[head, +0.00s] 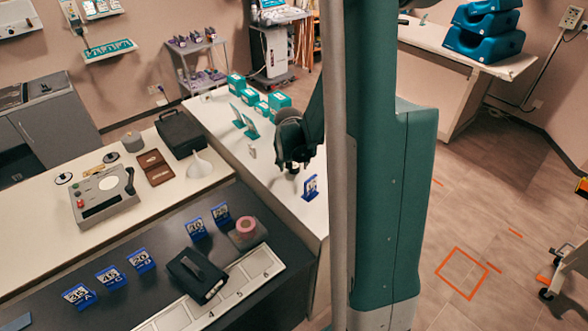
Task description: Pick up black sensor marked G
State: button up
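I cannot make out for certain any black sensor marked G in the head view. My gripper (292,172) hangs above the white counter, well behind the black device. Its fingers are too small and dark to tell their state.
A pink tape roll (244,231) stands right of the blue stands. One blue stand (310,187) is close to my gripper. Behind are a white funnel (199,166), a black case (180,133), a grey control box (104,196) and teal boxes (279,101). My column hides the centre right.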

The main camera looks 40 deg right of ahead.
jog(key=shift+w+d+f, duration=0.1)
jog(key=shift+f, duration=0.25)
dwell(0.4)
jog(key=c, duration=1)
